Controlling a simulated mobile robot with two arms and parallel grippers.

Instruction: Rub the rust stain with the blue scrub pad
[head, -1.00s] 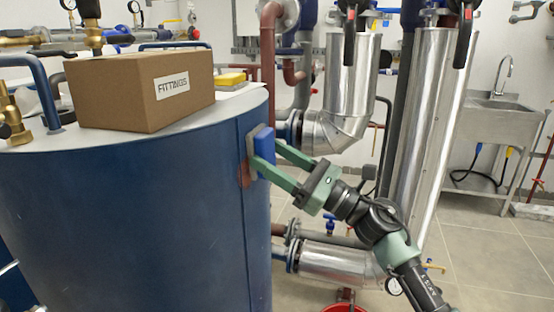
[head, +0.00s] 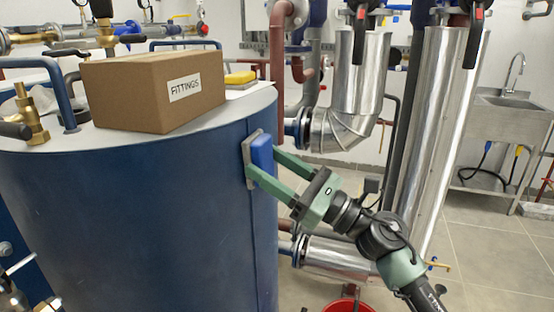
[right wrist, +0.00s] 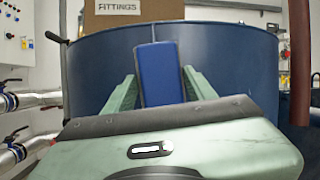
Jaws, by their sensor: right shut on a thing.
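The blue scrub pad (head: 261,158) has a grey face turned to the side of the dark blue tank (head: 130,210). My right gripper (head: 263,163) is shut on the pad, one green finger on each side. The pad is against or very close to the tank wall; exact contact is hard to tell. In the right wrist view the pad (right wrist: 161,75) stands upright between the fingers, in front of the tank. The rust stain does not show now; the pad appears to cover its place. My left gripper is not in view.
A cardboard box marked FITTINGS (head: 150,95) and a yellow sponge-like block (head: 240,77) lie on the tank top. Shiny clad pipes (head: 445,140) stand right of the tank, close behind my right arm. A red bucket (head: 348,306) is on the floor below.

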